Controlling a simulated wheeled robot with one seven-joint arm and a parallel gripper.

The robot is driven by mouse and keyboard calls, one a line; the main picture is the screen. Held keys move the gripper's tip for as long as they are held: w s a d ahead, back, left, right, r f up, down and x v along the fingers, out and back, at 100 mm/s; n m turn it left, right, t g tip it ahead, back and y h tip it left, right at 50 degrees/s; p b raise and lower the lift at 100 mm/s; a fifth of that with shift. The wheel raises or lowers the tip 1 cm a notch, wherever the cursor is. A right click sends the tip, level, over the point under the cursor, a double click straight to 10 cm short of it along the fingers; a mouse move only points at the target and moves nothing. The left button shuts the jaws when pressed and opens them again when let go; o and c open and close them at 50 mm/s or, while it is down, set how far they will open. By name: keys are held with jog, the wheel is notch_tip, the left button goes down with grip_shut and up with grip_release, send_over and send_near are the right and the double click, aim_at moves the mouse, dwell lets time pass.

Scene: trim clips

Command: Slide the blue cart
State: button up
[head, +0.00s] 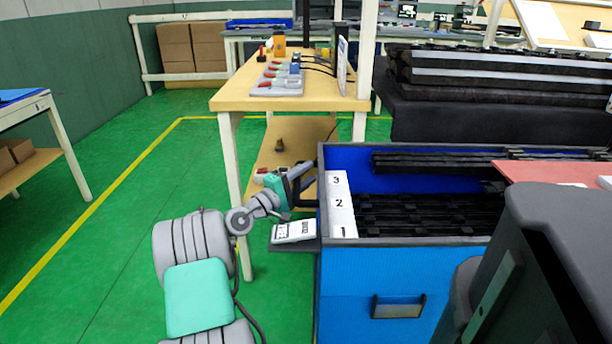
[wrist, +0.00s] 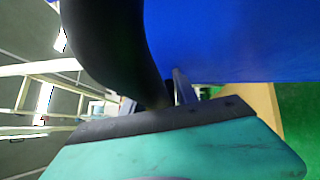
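The blue cart (head: 360,290) stands at the centre right of the head view, an open box with a dark rim and a dark handle (head: 398,306) on its front face. Black trim parts (head: 425,215) lie inside it, beside a white strip numbered 1 to 3 (head: 340,205). My gripper (head: 303,180) is at the cart's left side, close to its far left part; whether it touches the cart cannot be told. In the wrist view, the blue cart wall (wrist: 240,40) fills the upper right. The fingertips are mostly hidden, so their opening is unclear.
A wooden workbench (head: 235,98) with tools stands just behind my gripper, its leg close to my arm. A small labelled shelf (head: 294,232) juts from the cart's left side. Green floor (head: 110,240) is open at left. Black parts on a rack (head: 490,75) stand behind the cart.

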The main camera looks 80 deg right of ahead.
jog(key=shift+f, duration=0.2)
jog(key=r+b+v, duration=0.1)
jog(key=v, duration=0.6)
jog(key=shift+w+a+f, duration=0.2)
jog(key=shift+a+f, duration=0.15)
jog(key=shift+f, duration=0.05)
